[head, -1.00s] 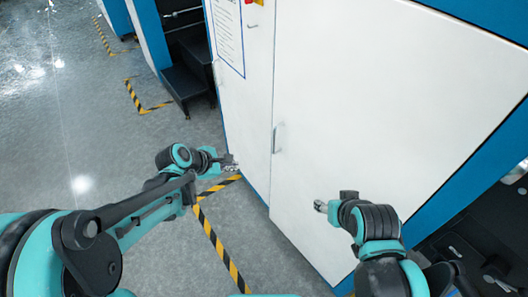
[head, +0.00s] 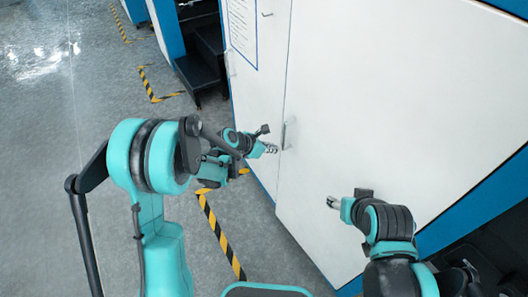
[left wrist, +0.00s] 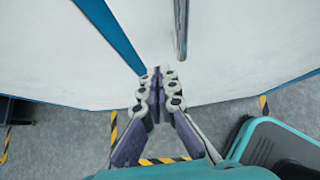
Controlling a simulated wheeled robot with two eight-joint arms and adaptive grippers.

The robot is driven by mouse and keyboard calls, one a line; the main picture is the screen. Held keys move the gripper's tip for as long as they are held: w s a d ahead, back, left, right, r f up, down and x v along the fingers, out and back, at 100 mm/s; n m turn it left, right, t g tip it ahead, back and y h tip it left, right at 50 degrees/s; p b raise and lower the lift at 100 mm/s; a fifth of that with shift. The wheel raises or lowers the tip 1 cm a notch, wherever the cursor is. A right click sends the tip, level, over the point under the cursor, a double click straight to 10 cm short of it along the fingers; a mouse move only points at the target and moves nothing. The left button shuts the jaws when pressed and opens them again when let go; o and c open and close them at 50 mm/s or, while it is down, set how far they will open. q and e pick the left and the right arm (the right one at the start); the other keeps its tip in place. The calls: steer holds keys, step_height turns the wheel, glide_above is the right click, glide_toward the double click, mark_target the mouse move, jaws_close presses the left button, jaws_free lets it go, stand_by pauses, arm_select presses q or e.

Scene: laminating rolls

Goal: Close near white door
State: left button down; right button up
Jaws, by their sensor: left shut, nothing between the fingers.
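The near white door (head: 400,90) is a large flat panel filling the right of the head view. A thin vertical seam separates it from a white panel (head: 250,85) on its left, and it looks about flush there. Its slim metal handle (head: 288,133) sits beside the seam and also shows in the left wrist view (left wrist: 181,28). My left gripper (head: 272,149) is shut and empty, just left of and below the handle; its fingers (left wrist: 160,75) point at white surface. Contact cannot be told. My right gripper (head: 332,202) is in front of the door's lower part; its jaw state is unclear.
A blue frame (head: 470,207) edges the door's lower right. Dark steps (head: 198,75) stand beyond the left panel. Yellow-black floor tape (head: 220,237) runs along the machine front. Grey floor (head: 60,180) at the left is clear.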

mark_target(289, 138)
arm_select(q)
steer(key=shift+w+d, duration=0.85)
steer(key=shift+d, duration=0.2)
steer(key=shift+m+g, duration=0.3)
steer(key=shift+m, duration=0.2)
steer(key=w+d, duration=0.3)
steer(key=shift+d, duration=0.15)
steer(key=shift+w+r+h, duration=0.1)
steer(key=shift+r+h, duration=0.15)
steer(key=shift+h, duration=0.15)
steer(key=shift+d, duration=0.15)
